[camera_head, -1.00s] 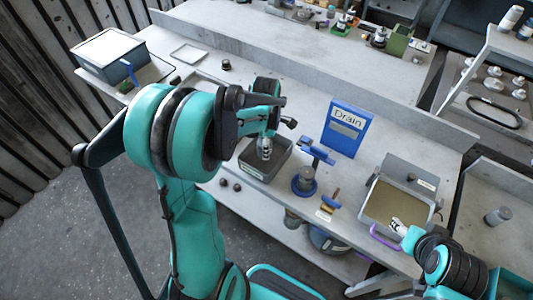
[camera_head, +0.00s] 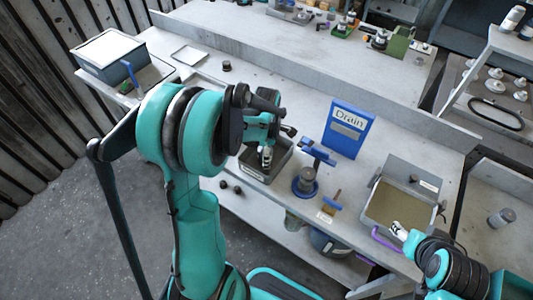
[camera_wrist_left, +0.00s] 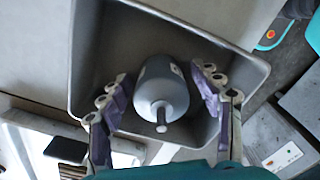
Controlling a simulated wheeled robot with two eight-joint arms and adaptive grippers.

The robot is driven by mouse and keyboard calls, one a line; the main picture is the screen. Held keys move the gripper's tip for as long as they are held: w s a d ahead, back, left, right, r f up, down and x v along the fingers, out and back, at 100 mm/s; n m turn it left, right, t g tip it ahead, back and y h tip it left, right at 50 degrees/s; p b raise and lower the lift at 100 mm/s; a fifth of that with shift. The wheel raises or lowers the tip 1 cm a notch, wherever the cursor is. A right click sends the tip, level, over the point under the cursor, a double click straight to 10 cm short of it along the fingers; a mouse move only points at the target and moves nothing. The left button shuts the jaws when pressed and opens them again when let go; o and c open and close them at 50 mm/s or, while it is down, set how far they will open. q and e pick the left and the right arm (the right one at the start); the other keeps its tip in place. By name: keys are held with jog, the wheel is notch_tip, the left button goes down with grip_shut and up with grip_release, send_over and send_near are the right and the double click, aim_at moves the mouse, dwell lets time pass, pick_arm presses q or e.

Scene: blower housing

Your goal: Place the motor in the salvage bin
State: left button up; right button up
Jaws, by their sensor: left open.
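The motor (camera_wrist_left: 161,88), a grey cylinder with a short shaft at its near end, is inside a grey rectangular bin (camera_wrist_left: 84,60) in the left wrist view. My left gripper (camera_wrist_left: 160,95) is open, with its purple-padded fingers on either side of the motor and gaps visible at both sides. In the head view, this gripper (camera_head: 266,153) reaches down into the dark grey bin (camera_head: 252,171) on the bench; the motor is not clear there. My right gripper (camera_head: 398,231) is by the front edge of a shallow tray at the right; its fingers are too small to read.
A blue Drain sign (camera_head: 347,128) and a blue stand (camera_head: 305,182) are right of the bin. The sandy-bottomed tray (camera_head: 384,176) is farther right. A lidded grey box (camera_head: 110,55) sits at the back left. Bench space left of the bin is mostly clear.

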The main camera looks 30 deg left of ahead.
pick_arm(q)
jog(key=shift+r, duration=0.25)
notch_tip(320, 180, up, 11)
jog(key=p, duration=0.3)
jog(key=shift+f+p, duration=0.1)
jog(key=shift+p, duration=0.2)
jog(key=shift+r, duration=0.35)
jog(key=shift+s+d+r, duration=0.15)
jog(key=shift+r, duration=0.15)
jog(key=s+d+r+m+t, duration=0.2)
jog(key=s+d+m, duration=0.3)
jog(key=m, duration=0.7)
jog(key=s+d+r+m+t, duration=0.2)
jog(key=s+d+m+t, duration=0.3)
jog(key=m, duration=0.6)
jog(key=shift+s+r+m, duration=0.3)
jog(key=shift+s+m, duration=0.1)
jog(key=shift+s, duration=0.5)
pick_arm(e)
notch_tip(320, 180, up, 4)
jog(key=shift+f, duration=0.1)
pick_arm(q)
jog(key=shift+d, duration=0.1)
notch_tip(320, 180, down, 6)
jog(key=b, duration=0.5)
jog(key=shift+b, duration=0.35)
pick_arm(e)
notch_tip(320, 180, down, 6)
jog(key=shift+r, duration=0.1)
